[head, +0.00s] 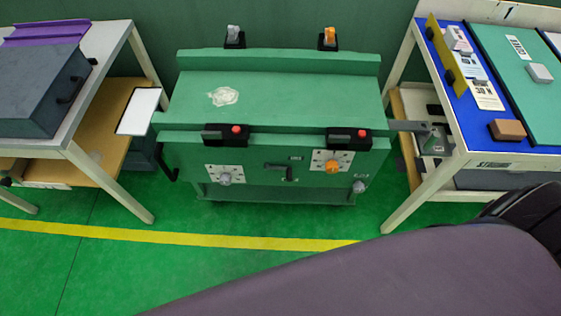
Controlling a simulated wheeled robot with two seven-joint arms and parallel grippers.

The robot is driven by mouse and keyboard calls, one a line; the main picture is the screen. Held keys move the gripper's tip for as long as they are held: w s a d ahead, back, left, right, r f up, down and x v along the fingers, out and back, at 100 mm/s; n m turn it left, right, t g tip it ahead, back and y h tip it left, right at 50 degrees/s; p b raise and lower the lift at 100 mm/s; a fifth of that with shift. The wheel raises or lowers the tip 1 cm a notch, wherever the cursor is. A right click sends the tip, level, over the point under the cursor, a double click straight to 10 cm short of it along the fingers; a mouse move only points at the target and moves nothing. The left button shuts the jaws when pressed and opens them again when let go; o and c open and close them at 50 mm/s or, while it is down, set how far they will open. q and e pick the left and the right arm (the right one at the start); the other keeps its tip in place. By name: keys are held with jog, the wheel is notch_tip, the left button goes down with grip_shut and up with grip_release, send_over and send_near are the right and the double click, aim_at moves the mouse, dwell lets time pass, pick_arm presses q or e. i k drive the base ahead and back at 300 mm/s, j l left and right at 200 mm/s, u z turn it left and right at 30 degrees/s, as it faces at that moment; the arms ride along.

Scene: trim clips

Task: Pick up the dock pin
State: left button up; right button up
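No part is clearly recognisable as the dock pin; I cannot tell which piece it is. A green workstation (275,100) stands in the middle. Its front has a grey knob (225,179) on a white dial plate at left and an orange knob (332,166) on another plate at right. A small grey fitting (359,187) sits low at the right, and a dark handle (289,173) is between the plates. On the back ledge stand a grey clip-like piece (234,32) and an orange one (329,36), each in a black holder. Neither gripper is in view.
Black blocks with red buttons (236,129) sit on the front edge. A left table (108,48) holds a dark box (42,90). A right table (532,160) holds a blue mat, a green board (515,75) and a brown block (508,130). Green floor lies in front.

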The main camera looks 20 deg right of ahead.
aim_at(436, 136)
jog(key=z, duration=1.9)
